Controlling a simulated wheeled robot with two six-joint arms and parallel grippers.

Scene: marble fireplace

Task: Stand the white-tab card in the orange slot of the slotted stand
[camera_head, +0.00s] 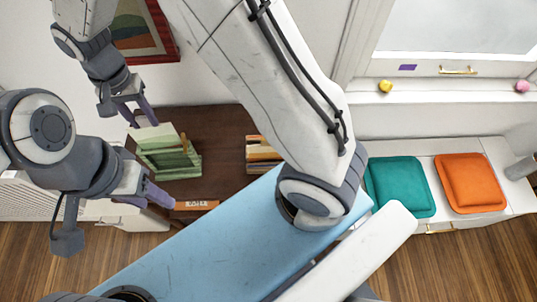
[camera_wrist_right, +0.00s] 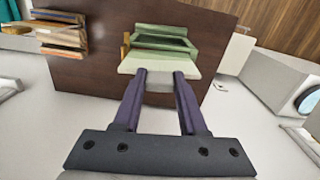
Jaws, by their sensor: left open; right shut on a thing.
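My right gripper (camera_head: 141,113), the upper one, is shut on this card. In the right wrist view the card (camera_wrist_right: 160,66) lies across the stand's near side, with its white tab (camera_wrist_right: 159,87) between the purple fingertips (camera_wrist_right: 160,76). A small orange part (camera_wrist_right: 126,46) shows at the stand's left edge. Whether the card is inside a slot cannot be told. My left gripper (camera_head: 150,192), the lower one, is open and empty beside the table's left edge.
A stack of brown and orange slats or books (camera_head: 262,155) sits on the table, right of the stand. An orange lettered strip (camera_head: 196,205) is at the table's front edge. Teal (camera_head: 400,187) and orange (camera_head: 470,182) cushions lie on the white bench at right.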

